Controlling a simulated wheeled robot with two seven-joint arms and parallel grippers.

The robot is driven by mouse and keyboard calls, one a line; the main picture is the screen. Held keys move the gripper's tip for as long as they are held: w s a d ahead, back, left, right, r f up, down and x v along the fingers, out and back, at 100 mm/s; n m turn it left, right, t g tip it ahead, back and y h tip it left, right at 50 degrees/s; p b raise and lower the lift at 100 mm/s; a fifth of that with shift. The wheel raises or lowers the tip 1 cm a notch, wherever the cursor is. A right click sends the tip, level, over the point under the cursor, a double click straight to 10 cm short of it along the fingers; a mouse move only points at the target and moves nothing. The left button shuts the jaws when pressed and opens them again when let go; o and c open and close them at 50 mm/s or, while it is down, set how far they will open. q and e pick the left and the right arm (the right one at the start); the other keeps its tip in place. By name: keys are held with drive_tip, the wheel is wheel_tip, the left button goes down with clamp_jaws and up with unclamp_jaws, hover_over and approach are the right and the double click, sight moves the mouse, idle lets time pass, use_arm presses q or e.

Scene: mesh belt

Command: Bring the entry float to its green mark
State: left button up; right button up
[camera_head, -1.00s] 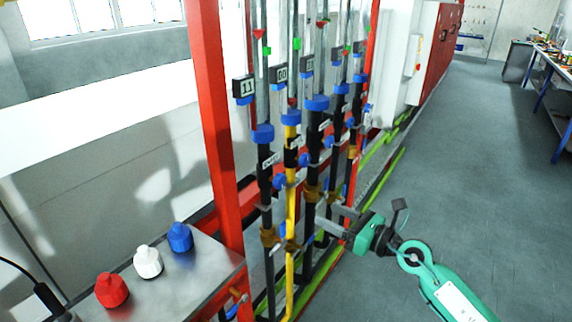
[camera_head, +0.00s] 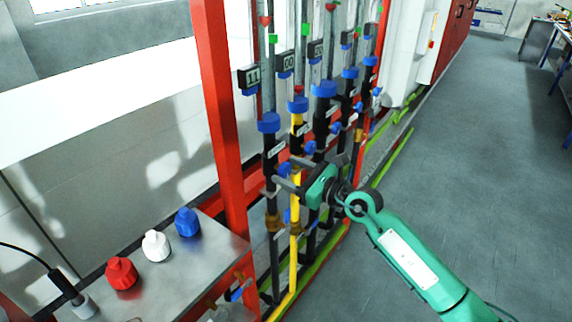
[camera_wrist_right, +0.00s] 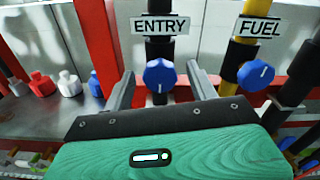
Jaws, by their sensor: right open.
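The entry column is the leftmost tube, with a display box (camera_head: 249,77) reading 11. Its small red float (camera_head: 265,20) stands slightly above the green mark (camera_head: 272,38). Below, the ENTRY label (camera_wrist_right: 160,25) is above a blue valve knob (camera_wrist_right: 160,76) on a black pipe. My right gripper (camera_head: 285,176) is open at this knob. In the right wrist view its fingers reach up on either side of the knob, with gaps visible on both sides. The knob's white line looks roughly upright. My left gripper is not in view.
The yellow FUEL pipe (camera_head: 296,205) and its blue knob (camera_wrist_right: 256,74) are just right of the entry pipe. More black pipes stand beyond. A red post (camera_head: 222,120) rises at left. A metal bench (camera_head: 195,270) holds red, white and blue bottles.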

drive_tip(key=shift+w+a, duration=0.45)
drive_tip(key=shift+a, duration=0.15)
drive_tip(key=c, duration=1)
drive_tip(key=shift+r+m+p, duration=0.15)
drive_tip(key=shift+m+p, duration=0.45)
drive_tip(key=shift+p, duration=0.35)
drive_tip(key=m+p, duration=0.6)
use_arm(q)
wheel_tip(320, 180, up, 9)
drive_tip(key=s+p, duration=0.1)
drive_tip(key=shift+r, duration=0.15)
use_arm(e)
drive_tip(key=shift+m, duration=0.8)
drive_tip(key=shift+f, duration=0.2)
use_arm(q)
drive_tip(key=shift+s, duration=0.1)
use_arm(e)
drive_tip(key=shift+w, duration=0.1)
